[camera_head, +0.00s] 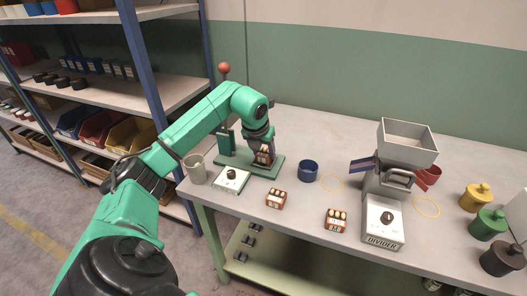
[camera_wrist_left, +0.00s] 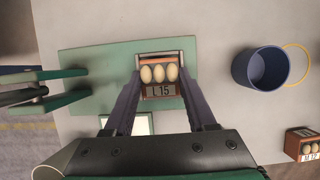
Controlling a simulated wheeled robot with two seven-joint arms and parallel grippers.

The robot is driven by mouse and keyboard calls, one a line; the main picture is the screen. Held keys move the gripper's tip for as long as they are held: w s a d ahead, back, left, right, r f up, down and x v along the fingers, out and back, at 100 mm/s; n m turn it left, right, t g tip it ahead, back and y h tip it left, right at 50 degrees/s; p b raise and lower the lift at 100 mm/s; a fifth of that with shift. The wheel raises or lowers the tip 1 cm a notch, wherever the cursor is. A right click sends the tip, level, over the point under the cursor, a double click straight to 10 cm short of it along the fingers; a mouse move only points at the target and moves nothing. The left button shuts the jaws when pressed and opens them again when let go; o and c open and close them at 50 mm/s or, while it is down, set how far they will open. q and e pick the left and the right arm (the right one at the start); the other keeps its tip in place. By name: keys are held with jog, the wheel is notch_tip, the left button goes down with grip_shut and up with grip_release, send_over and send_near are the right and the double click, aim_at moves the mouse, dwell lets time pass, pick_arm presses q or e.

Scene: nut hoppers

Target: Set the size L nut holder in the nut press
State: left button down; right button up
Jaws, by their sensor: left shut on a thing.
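The size L nut holder (camera_wrist_left: 160,91), a small orange-brown box labelled "L 15" with three pale nuts, is between the fingers of my left gripper (camera_wrist_left: 160,98) in the left wrist view. In the head view my left gripper (camera_head: 263,148) is shut on the nut holder (camera_head: 264,158) over the nut press. The press has a green base plate (camera_head: 273,168), a green column and a lever with a red ball (camera_head: 224,68). The holder looks upright; I cannot tell whether it touches the plate. My right gripper is not in view.
Two other holders (camera_head: 276,199) (camera_head: 336,219) stand on the bench's front. A control box (camera_head: 231,181) and a beige cup (camera_head: 195,168) are beside the press. A blue cup (camera_head: 308,171) is at its right, then the divider machine (camera_head: 383,220) with a grey hopper (camera_head: 407,140).

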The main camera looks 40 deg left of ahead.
pick_arm(q)
jog(key=shift+f, duration=0.5)
dwell(0.4)
jog(key=shift+c, duration=0.7)
grip_release()
jog(key=shift+c, duration=0.7)
jog(key=shift+r, duration=0.35)
jog(key=shift+o, duration=0.6)
jog(key=shift+w+r+p, duration=0.1)
jog(key=shift+r+p, duration=0.25)
jog(key=shift+p, duration=0.1)
jog(key=shift+w+p+v, duration=0.2)
jog(key=shift+p+v, duration=0.65)
jog(key=shift+v, duration=0.3)
jog(key=shift+a+r+p, duration=0.15)
jog(key=shift+r+p, duration=1.45)
jog(key=shift+r, duration=0.25)
jog(key=shift+w, duration=0.1)
